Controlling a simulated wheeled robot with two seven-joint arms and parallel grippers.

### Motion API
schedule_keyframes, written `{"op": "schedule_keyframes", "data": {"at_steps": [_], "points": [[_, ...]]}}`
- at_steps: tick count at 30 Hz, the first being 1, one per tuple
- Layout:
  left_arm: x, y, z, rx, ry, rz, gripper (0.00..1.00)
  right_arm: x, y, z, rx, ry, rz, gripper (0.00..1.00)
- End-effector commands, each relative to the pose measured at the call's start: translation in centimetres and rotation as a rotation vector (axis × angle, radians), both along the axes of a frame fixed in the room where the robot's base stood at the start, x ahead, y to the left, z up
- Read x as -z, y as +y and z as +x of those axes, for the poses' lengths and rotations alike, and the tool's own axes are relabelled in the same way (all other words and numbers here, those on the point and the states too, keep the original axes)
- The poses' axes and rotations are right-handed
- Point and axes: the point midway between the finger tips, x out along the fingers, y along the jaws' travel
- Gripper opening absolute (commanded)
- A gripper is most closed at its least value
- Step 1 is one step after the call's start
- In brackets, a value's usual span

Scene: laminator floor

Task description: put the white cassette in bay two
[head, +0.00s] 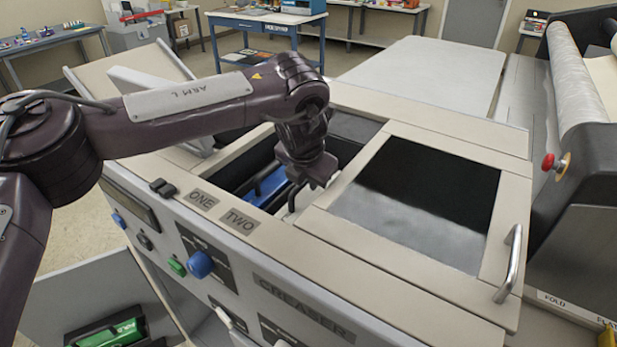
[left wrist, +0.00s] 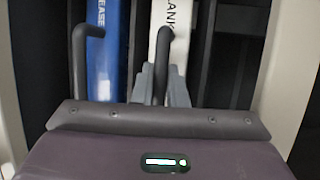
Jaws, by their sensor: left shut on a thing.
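My left gripper (head: 303,182) reaches down into the open slot of the creaser. In the left wrist view its fingers (left wrist: 163,88) are shut on the dark handle (left wrist: 164,50) of the white cassette (left wrist: 180,38), which is lettered "ANK" where it shows. The blue cassette (left wrist: 102,60), with its own dark handle, is just left of the white one; it also shows in the head view (head: 268,196). My right gripper is not in view.
Label plates ONE (head: 203,199) and TWO (head: 240,219) sit on the creaser's front edge. A windowed cover (head: 405,262) with a handle lies right of the slot. A green cassette (head: 115,336) is in a low holder at bottom left. A roller machine stands at right.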

Motion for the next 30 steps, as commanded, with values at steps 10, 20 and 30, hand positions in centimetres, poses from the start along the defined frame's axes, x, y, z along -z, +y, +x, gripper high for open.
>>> {"op": "schedule_keyframes", "data": {"at_steps": [10,20,30], "points": [[0.7,0.1,-0.1,0.001,0.007,0.003,0.00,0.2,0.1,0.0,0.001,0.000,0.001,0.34],[0.7,0.1,-0.1,0.001,0.006,0.004,0.38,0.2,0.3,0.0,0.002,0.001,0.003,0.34],[-0.3,0.1,-0.5,0.001,0.002,0.001,0.38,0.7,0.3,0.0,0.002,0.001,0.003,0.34]]}}
